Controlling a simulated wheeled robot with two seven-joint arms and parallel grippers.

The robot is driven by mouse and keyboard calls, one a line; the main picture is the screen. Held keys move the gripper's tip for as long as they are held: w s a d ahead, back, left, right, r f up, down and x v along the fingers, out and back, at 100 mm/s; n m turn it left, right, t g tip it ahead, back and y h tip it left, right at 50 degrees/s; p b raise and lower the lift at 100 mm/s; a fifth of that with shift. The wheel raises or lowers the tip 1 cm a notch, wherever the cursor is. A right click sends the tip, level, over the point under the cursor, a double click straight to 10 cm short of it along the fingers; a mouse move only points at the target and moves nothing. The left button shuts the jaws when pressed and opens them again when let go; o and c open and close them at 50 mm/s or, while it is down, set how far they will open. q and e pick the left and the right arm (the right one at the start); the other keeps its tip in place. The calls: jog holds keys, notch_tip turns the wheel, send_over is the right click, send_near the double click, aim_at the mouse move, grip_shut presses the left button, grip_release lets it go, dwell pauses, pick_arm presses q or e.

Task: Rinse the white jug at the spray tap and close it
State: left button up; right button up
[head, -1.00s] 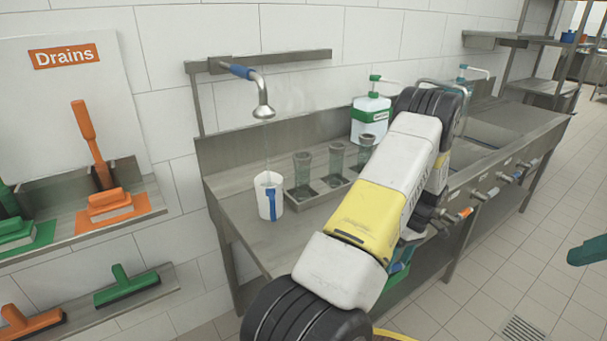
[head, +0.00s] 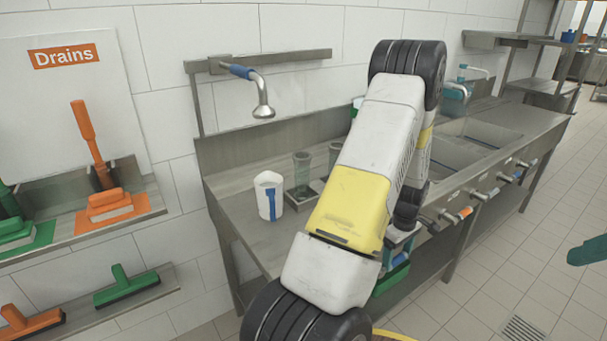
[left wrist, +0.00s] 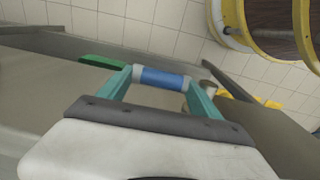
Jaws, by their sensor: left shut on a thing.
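The white jug (head: 269,196) with a blue handle stands upright on the steel counter, under the spray tap's head (head: 263,111). No water stream is visible below the head. My left gripper (head: 398,243) is at the counter's front edge, to the right of the jug and partly hidden by my arm. In the left wrist view its teal fingers (left wrist: 162,80) are shut on a grey valve handle with a blue band (left wrist: 163,77). A teal tip (head: 588,250) at the right edge seems to be my right gripper; its jaws cannot be made out.
Green-tinted cups (head: 302,172) stand in a tray right of the jug, partly behind my arm. More valve handles, one orange-banded (head: 464,213), stick out along the front edge by the sinks (head: 455,151).

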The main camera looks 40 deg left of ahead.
pick_arm(q)
jog(key=shift+r, duration=0.1)
jog(key=shift+r+t, duration=0.2)
jog(key=shift+t, duration=0.1)
jog(key=o, duration=1.6)
jog(key=shift+c, duration=0.2)
jog(key=shift+s+a+r, duration=0.1)
jog(key=shift+s+r, duration=0.1)
jog(key=shift+r, duration=1.75)
jog(key=shift+s+a+r, duration=0.1)
jog(key=shift+s+r, duration=0.1)
jog(key=shift+r, duration=1.7)
